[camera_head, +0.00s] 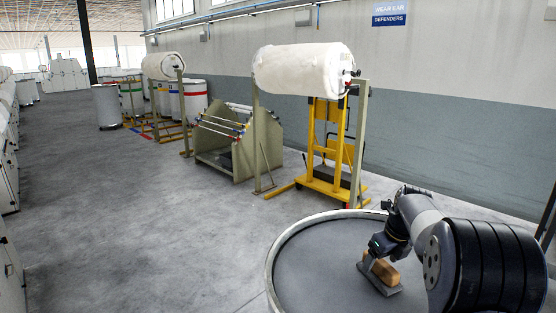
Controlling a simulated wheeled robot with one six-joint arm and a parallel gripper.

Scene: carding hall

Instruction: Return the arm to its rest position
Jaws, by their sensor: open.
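My arm reaches in from the lower right, bent down over a round grey surface with a raised pale rim (272,262). My gripper (378,257) is at its end, low over this surface and pointing down. A tan, wood-coloured block (384,271) with a flat grey part below it is right at the gripper's fingers. The gripper is open, but the fingers are small and partly hidden, so I cannot tell whether they touch the block.
A yellow lift stand (325,178) and a large white roll (303,70) on posts stand behind the round surface. A green-grey rack (238,145) is left of them. Several drums (107,106) stand further back. Machines line the left edge. The grey floor (130,215) between is clear.

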